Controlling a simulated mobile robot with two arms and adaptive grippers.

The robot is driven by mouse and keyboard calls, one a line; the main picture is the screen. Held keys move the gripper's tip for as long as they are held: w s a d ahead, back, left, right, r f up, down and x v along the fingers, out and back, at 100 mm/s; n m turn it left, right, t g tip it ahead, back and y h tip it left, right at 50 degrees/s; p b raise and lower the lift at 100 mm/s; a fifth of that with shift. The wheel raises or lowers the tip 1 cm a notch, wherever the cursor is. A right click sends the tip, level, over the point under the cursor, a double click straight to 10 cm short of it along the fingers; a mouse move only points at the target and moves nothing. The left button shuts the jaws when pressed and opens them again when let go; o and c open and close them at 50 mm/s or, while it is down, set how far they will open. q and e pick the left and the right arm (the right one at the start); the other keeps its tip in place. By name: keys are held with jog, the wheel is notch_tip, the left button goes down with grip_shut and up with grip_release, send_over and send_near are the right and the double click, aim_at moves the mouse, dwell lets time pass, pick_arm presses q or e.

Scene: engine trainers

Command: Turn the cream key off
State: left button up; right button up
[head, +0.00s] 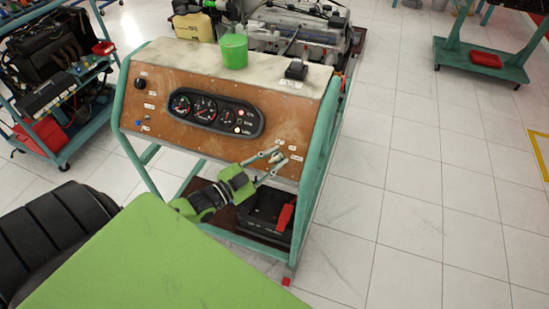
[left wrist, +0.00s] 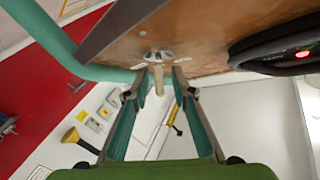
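The cream key (left wrist: 159,82) sticks out of a round silver lock plate (left wrist: 158,56) on the brown panel of the engine trainer, in the left wrist view. In the head view the key (head: 276,157) is small at the lower right of the panel (head: 165,110). My left gripper (head: 274,158) is in front of it, with its fingers spread. In the left wrist view the gripper's (left wrist: 154,80) two fingers stand on either side of the key, with a gap on both sides. The key's exact angle is hard to tell. My right gripper is out of view.
A gauge cluster (head: 216,114) sits left of the key on the panel. A green cup (head: 234,51) stands on top of the trainer. Its teal frame (head: 322,125) runs close beside the key. A black battery with a red part (head: 285,217) lies below.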

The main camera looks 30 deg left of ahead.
pick_arm(q)
grip_shut()
jog(key=shift+n+y, duration=0.3)
jog(key=n+y, duration=0.1)
jog(key=n, duration=0.1)
jog(key=n+t+y+p, duration=0.1)
jog(key=n+y, duration=0.1)
jog(key=shift+t, duration=0.3)
jog(key=n+y+p, duration=0.1)
jog(key=n+y, duration=0.4)
jog(key=n, duration=0.1)
jog(key=shift+n+y, duration=0.6)
jog(key=shift+o, duration=0.9)
grip_release()
